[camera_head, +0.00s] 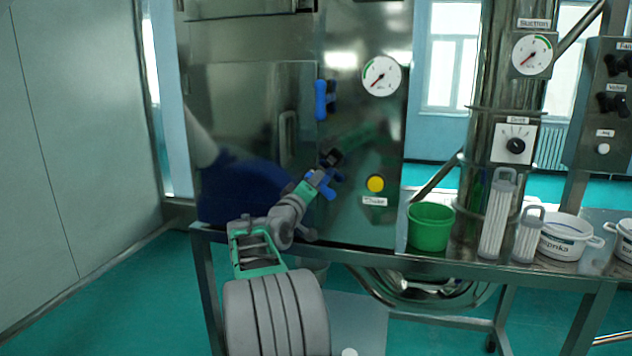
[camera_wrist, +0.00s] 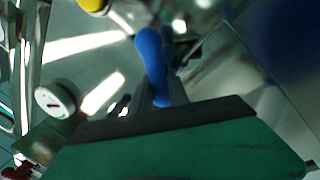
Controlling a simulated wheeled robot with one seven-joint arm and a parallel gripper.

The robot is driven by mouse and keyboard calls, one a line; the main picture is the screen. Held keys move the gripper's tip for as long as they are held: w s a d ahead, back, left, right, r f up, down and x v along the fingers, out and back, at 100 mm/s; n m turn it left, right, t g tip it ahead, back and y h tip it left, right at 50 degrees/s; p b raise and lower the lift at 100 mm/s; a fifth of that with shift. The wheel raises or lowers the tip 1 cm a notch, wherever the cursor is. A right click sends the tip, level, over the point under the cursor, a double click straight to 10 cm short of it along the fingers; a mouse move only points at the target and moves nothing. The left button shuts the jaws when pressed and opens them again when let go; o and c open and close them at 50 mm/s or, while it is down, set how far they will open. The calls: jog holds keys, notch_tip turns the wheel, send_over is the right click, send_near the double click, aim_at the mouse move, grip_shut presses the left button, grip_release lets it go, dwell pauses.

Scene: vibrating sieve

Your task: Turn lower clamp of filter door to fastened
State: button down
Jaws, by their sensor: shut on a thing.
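The filter door (camera_head: 255,110) is a shiny metal panel on the left of the cabinet in the head view and looks closed. Its blue upper clamp (camera_head: 321,100) stands upright at the door's right edge. My gripper (camera_head: 329,168) is at the lower right edge of the door, shut on the blue lower clamp (camera_head: 320,184). Part of that clamp is hidden by the fingers. In the wrist view the blue handle of the lower clamp (camera_wrist: 152,62) rises from behind the dark edge of my gripper. Whether the clamp is fastened cannot be told.
A yellow button (camera_head: 376,184) sits right of my gripper, with a pressure gauge (camera_head: 381,76) above. A green bucket (camera_head: 430,228), white filter cartridges (camera_head: 497,222) and a white tub (camera_head: 563,240) stand on the metal table to the right. The floor at left is clear.

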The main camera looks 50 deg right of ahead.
jog(key=n, duration=0.3)
jog(key=n+t+p, duration=0.1)
jog(key=n, duration=0.1)
jog(key=shift+w+a+f, duration=0.1)
jog(key=shift+w+f, duration=0.05)
jog(key=shift+f, duration=0.15)
jog(key=shift+f+n+t+p, duration=0.15)
jog(key=shift+n+t+p, duration=0.15)
jog(key=shift+n, duration=0.65)
jog(key=shift+f+n+t+p, duration=0.2)
jog(key=shift+n+p, duration=0.2)
jog(key=shift+n, duration=0.55)
jog(key=shift+y, duration=0.3)
jog(key=c, duration=1.3)
grip_release()
jog(key=b+v, duration=0.1)
jog(key=v, duration=0.7)
jog(key=shift+f+b, duration=0.1)
jog(key=shift+b, duration=0.25)
